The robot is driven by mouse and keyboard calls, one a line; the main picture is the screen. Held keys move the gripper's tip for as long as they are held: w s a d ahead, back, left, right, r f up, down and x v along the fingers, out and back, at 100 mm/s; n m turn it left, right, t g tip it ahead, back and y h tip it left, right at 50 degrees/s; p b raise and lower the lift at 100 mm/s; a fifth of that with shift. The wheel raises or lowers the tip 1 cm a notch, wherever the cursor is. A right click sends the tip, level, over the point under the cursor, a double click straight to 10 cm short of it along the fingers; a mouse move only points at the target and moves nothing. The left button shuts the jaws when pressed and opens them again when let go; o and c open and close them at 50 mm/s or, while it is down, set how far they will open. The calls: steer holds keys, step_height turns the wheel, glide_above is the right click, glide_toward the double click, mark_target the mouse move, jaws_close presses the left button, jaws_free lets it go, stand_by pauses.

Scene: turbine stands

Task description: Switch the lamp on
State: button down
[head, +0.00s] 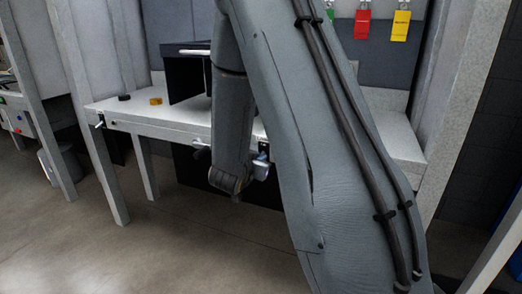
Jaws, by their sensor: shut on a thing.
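My gripper (261,170) is small in the head view, at the front edge of the light grey bench (150,118), just right of my wrist. It is shut on a small dark part (263,148) at that edge. My arm hides most of this spot, so I cannot tell whether that part is a switch. I cannot make out a lamp or any light from one.
A black open box (185,78) stands on the bench. Left of it lie a yellow block (156,101) and a small black disc (124,98). Small levers (100,121) stick out of the front edge. Red (362,27) and yellow (400,25) tags hang behind.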

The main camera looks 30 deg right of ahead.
steer(key=shift+w+d+r+g+y+p, duration=0.15)
steer(key=shift+r+g+y+p, duration=0.6)
steer(key=shift+p, duration=2.4)
steer(key=shift+s+d+r+g+y+p, duration=0.1)
steer(key=shift+r+g+y+p, duration=0.6)
steer(key=shift+p, duration=2.45)
steer(key=shift+w+f+g+y+p, duration=0.1)
steer(key=shift+f+g+y+p, duration=0.15)
steer(key=shift+y+p, duration=0.55)
steer(key=shift+w+d+g+p, duration=0.1)
steer(key=shift+g+p, duration=0.2)
steer(key=shift+p, duration=1.15)
steer(key=c, duration=1.8)
jaws_free()
steer(key=v, duration=0.7)
steer(key=shift+s+r, duration=0.25)
steer(key=shift+r, duration=0.1)
